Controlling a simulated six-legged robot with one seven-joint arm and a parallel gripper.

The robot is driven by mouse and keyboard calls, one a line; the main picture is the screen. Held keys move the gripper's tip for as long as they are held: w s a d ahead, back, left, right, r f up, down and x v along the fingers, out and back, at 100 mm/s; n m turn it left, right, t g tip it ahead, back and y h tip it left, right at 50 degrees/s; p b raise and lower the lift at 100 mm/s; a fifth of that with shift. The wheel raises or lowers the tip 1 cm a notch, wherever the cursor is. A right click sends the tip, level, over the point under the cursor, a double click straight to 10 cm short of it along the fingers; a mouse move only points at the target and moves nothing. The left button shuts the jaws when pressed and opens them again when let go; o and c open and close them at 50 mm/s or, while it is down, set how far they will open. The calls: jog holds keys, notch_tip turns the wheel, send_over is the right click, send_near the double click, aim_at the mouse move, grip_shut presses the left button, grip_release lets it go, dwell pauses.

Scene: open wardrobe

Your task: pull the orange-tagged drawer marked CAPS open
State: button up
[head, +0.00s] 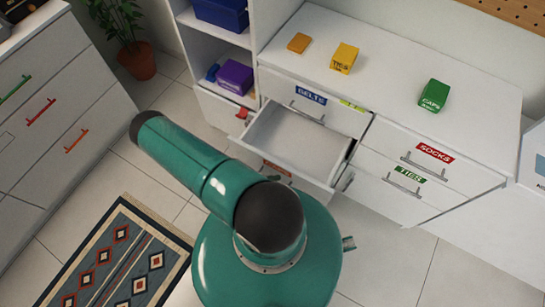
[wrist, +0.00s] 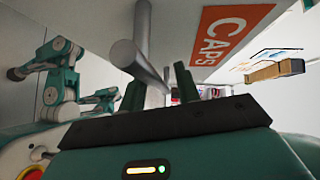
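In the head view an open, empty white drawer (head: 303,142) juts from the left column of the cabinet, below the drawer marked BELTS (head: 311,95). An orange tag (head: 277,168) shows at its front, partly hidden and unreadable there. In the wrist view the orange CAPS tag (wrist: 229,35) is close and sharp on a white front. A grey bar handle (wrist: 143,38) stands beside it. My gripper (wrist: 160,88) has its two dark green fingers apart, with the handle running between them. Whether they touch it cannot be told. The head view hides the gripper behind my arm.
Drawers marked SOCKS (head: 434,152) and TIES (head: 411,172) are on the right. Yellow (head: 344,58) and green (head: 434,95) boxes stand on the cabinet top. A grey drawer unit (head: 45,100) is at left. A patterned rug (head: 125,262) lies on the tiled floor, which is otherwise mostly clear.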

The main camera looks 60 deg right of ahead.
jog(key=v, duration=1.3)
jog(key=shift+w+a, duration=0.25)
jog(key=shift+w, duration=0.05)
jog(key=shift+r, duration=0.1)
